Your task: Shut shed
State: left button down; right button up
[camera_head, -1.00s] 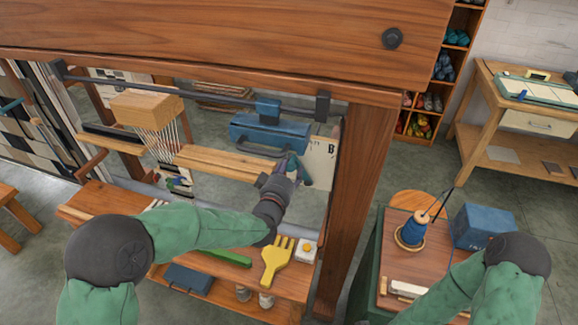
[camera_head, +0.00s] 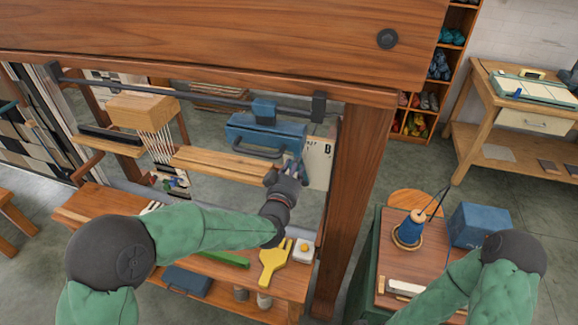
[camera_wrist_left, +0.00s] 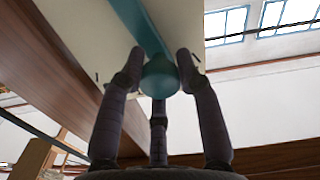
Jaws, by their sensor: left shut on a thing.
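My left gripper (camera_head: 286,172) is at the right end of the loom opening, beside the upright post. Its fingers are shut round the round teal knob (camera_wrist_left: 160,76) of a teal lever (camera_wrist_left: 140,25), as the left wrist view shows. In the head view the gripper hides most of this lever. The loom's heddles (camera_head: 161,146) hang as white cords below a pale wooden block (camera_head: 143,111). I cannot tell from here whether the shed is open. My right gripper is out of view; only its arm shows at lower right.
The loom's thick top beam (camera_head: 200,30) and right post (camera_head: 352,210) frame the left arm closely. A blue case (camera_head: 267,137), a card marked B (camera_head: 318,160) and a yellow comb (camera_head: 272,262) are near. A blue wool cone (camera_head: 407,232) stands at right.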

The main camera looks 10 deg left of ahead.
pick_arm(q)
jog(key=shift+w+d+r+m, duration=0.1)
jog(key=shift+d+r+m, duration=0.2)
jog(key=shift+d+m, duration=0.35)
jog(key=shift+d+r+m, duration=0.3)
jog(key=shift+d+m, duration=0.2)
jog(key=shift+m, duration=0.25)
jog(key=c, duration=0.9)
grip_release()
jog(key=shift+o, duration=0.2)
jog(key=shift+f, duration=0.15)
jog(key=shift+f, duration=0.1)
